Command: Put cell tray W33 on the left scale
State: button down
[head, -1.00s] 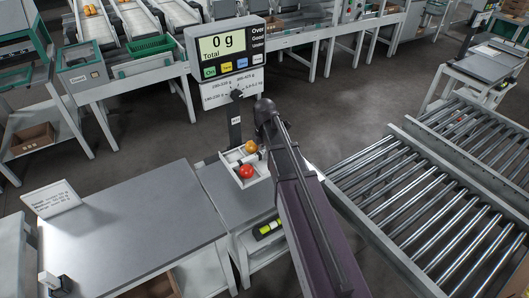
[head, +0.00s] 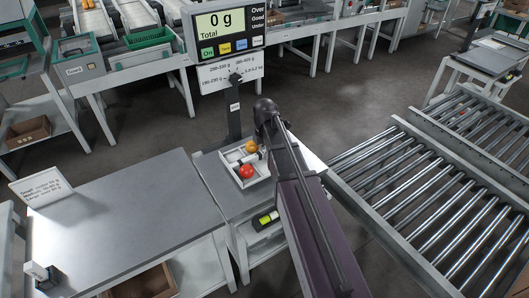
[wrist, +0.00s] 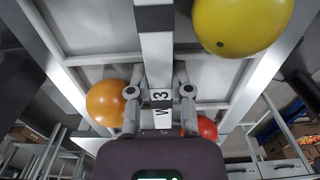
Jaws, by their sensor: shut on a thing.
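My gripper (head: 263,153) is shut on the middle bar of a white cell tray (head: 252,184). In the wrist view, my two fingers (wrist: 160,92) close on this bar (wrist: 158,55), beside a partly hidden label reading "W 3". The tray holds a yellow tomato (wrist: 240,22), an orange one (wrist: 108,103) and a red one (wrist: 207,128). In the head view, the tray appears over a grey bench top (head: 212,180), in front of the scale's post. The scale display (head: 222,22) reads 0 g. Any gap under the tray is hard to judge; the weighing plate cannot be told apart.
A roller conveyor (head: 430,200) runs along the right. A yellow-green item (head: 268,218) lies on the shelf below the bench. Sorting lines stand behind.

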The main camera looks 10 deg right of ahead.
jog(key=shift+f+b, duration=0.7)
jog(key=shift+f, duration=0.25)
jog(key=shift+f, duration=0.25)
dwell(0.4)
jog(key=shift+c, duration=2.3)
grip_release()
jog(key=c, duration=0.3)
jog(key=shift+r, duration=0.15)
jog(key=shift+r+p, duration=3.3)
jog(key=shift+r, duration=0.1)
